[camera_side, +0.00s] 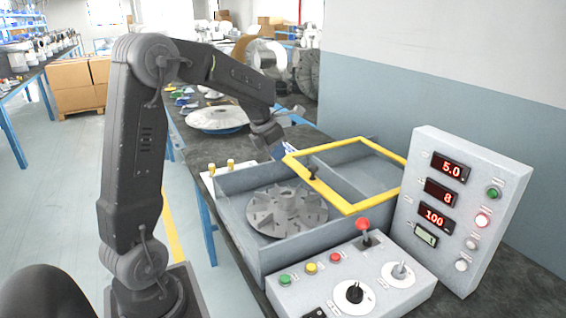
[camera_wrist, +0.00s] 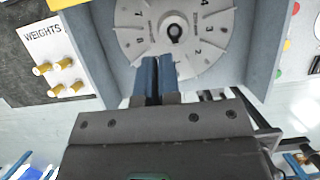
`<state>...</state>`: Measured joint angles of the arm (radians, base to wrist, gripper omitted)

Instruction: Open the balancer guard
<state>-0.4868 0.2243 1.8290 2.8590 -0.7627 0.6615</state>
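The balancer guard is a yellow frame (camera_side: 347,207) with a dark knob (camera_side: 313,173) on its left bar. In the side view it lies over the right part of the grey balancer box (camera_side: 243,238). The finned rotor (camera_side: 288,212) to its left shows uncovered. A yellow edge (camera_wrist: 62,4), likely the guard's, shows at the top of the wrist view. My gripper (camera_side: 283,151) is beside the guard's far left corner; whether it touches the frame is unclear. In the wrist view its blue fingers (camera_wrist: 158,72) are together, with nothing seen between them. The numbered rotor (camera_wrist: 195,50) shows beyond them.
A weights card (camera_wrist: 48,40) with several yellow-topped pegs stands left of the box. A control panel (camera_side: 350,280) with a red-topped lever (camera_side: 363,228) is in front. A display console (camera_side: 450,210) stands at right. A round pale disc (camera_side: 215,119) lies behind.

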